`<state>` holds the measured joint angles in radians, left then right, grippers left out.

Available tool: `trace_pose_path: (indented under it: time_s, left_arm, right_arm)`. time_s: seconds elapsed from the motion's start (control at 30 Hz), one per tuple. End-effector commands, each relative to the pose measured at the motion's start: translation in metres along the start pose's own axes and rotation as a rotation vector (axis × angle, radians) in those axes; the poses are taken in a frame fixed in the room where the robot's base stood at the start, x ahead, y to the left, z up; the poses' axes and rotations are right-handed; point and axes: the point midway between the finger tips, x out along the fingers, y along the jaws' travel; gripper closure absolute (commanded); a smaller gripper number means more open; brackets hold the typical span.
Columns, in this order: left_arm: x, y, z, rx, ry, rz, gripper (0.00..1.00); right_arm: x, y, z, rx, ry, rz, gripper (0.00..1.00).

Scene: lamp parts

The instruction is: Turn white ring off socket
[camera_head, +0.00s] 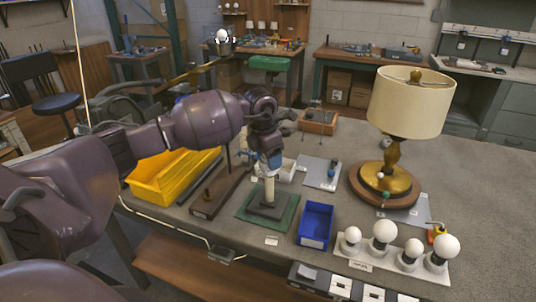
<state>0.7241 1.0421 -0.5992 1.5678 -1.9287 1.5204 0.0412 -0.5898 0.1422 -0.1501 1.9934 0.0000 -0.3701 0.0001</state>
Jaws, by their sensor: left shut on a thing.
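My left gripper (271,164) reaches in from the left and points down at the top of a pale upright post (269,190). The post stands on a dark square base on a green mat (245,217). The gripper is shut at the top of the post, around the place of the socket and its white ring. The fingers cover the ring and socket, so their outline and how far the ring is turned cannot be made out. My right gripper is not in view.
A yellow bin (160,187) and a wooden stand (208,204) are left of the mat. A blue bin (316,223) and several white bulbs (384,232) are to the right. A shaded lamp (410,102) stands behind them.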

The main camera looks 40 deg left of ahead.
Motion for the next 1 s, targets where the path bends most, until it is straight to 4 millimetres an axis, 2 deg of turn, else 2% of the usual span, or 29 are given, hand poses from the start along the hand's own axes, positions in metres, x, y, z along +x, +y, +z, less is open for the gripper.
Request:
trace_pose_path:
  time_s: [0.23,0.57,0.6,0.7,0.73,1.0]
  left_arm:
    - [-0.0014,-0.0006,0.0002,-0.130,-0.001,0.020,0.68]
    - [0.0002,-0.0006,0.0000,-0.162,0.000,0.024,0.68]
    - [0.0002,-0.0006,0.0000,-0.162,0.000,0.024,0.38]
    - [0.0001,-0.0005,0.0001,-0.161,0.000,0.024,0.23]
    - [0.0001,-0.0005,0.0001,-0.161,0.000,0.024,0.21]
    - [0.0001,-0.0003,0.0000,-0.156,0.000,0.024,0.21]
  right_arm:
    - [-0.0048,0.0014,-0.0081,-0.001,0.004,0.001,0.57]
    - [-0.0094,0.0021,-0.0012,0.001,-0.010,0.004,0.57]
    - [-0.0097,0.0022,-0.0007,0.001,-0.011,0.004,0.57]
    - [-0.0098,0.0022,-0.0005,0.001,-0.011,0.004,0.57]
    - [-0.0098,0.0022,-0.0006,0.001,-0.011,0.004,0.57]
    - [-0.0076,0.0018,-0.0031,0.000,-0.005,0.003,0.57]
